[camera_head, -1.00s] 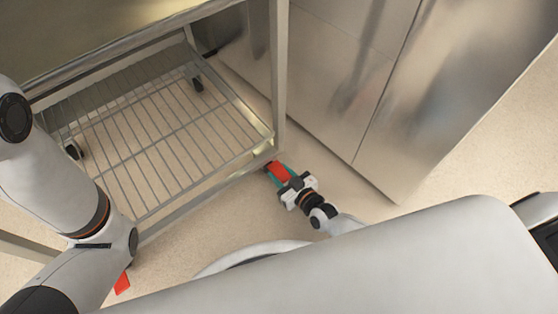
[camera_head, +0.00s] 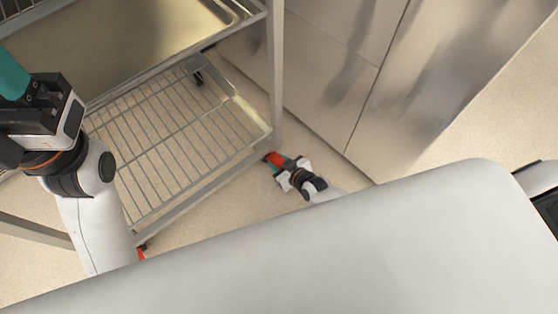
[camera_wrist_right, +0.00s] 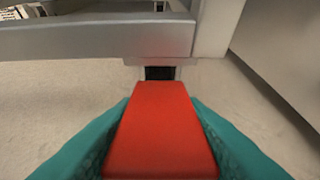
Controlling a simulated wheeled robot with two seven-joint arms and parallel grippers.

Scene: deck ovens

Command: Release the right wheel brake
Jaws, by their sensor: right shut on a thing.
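The right wheel brake is a red pedal (camera_head: 273,158) low at the near right corner of the steel rack (camera_head: 277,80). In the right wrist view the red pedal (camera_wrist_right: 160,130) fills the middle, joined to a dark part under the rack's frame. My right gripper (camera_head: 279,164) is shut on the pedal, with a teal finger against each side. The wheel itself is hidden. My left gripper (camera_head: 22,92) is at the left edge of the head view, raised above the rack; its fingertips are cut off, so its opening does not show.
Another red pedal (camera_head: 141,252) shows partly at the rack's near left corner, behind my left arm. A wire shelf (camera_head: 165,150) and a metal tray (camera_head: 130,45) above it belong to the rack. A steel cabinet (camera_head: 335,75) stands close on the right. Bare floor lies between.

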